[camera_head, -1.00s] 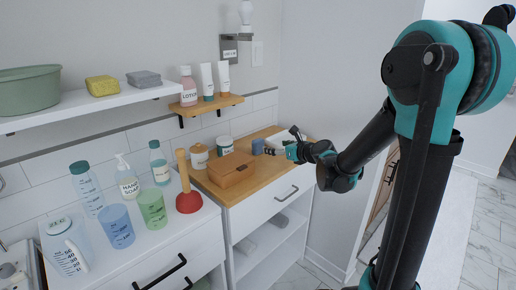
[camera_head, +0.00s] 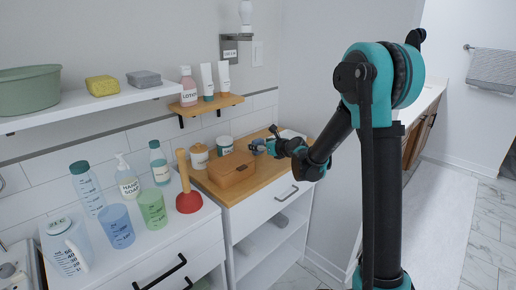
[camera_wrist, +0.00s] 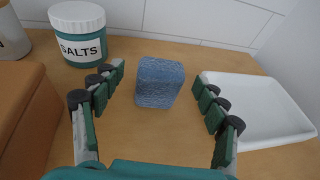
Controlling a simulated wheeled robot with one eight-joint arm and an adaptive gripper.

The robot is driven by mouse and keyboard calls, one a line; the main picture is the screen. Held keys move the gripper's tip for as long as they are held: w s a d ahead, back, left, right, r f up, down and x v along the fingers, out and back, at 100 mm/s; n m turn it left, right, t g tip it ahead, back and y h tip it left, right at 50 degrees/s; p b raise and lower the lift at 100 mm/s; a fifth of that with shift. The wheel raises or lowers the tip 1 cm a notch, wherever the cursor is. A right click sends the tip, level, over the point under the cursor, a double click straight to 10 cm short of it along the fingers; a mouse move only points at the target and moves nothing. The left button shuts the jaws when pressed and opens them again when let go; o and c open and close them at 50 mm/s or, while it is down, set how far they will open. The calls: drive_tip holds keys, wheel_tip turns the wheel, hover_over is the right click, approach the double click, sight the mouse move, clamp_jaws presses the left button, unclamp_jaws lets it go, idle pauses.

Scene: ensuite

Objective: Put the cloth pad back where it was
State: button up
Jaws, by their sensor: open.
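The cloth pad looks like a blue, rough-textured block (camera_wrist: 159,82) standing on the wooden counter top. In the wrist view it is between the fingertips of my open gripper (camera_wrist: 158,78), with a gap on each side. In the head view my gripper (camera_head: 263,146) is at the back of the wooden top, beside the brown box, and largely hides the pad.
A salts jar (camera_wrist: 77,33) and a brown box (camera_head: 231,170) stand left of the pad. A white tray (camera_wrist: 262,106) lies close on the right. The tiled wall is behind. A wooden shelf (camera_head: 212,104) with bottles hangs above.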

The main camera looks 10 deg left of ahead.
sight(260, 141)
drive_tip(key=shift+w+a+f, duration=0.1)
drive_tip(key=shift+w+a, duration=0.05)
drive_tip(key=shift+w, duration=0.1)
drive_tip(key=shift+c, duration=0.3)
drive_tip(key=c, duration=1.1)
drive_tip(key=shift+r, duration=5)
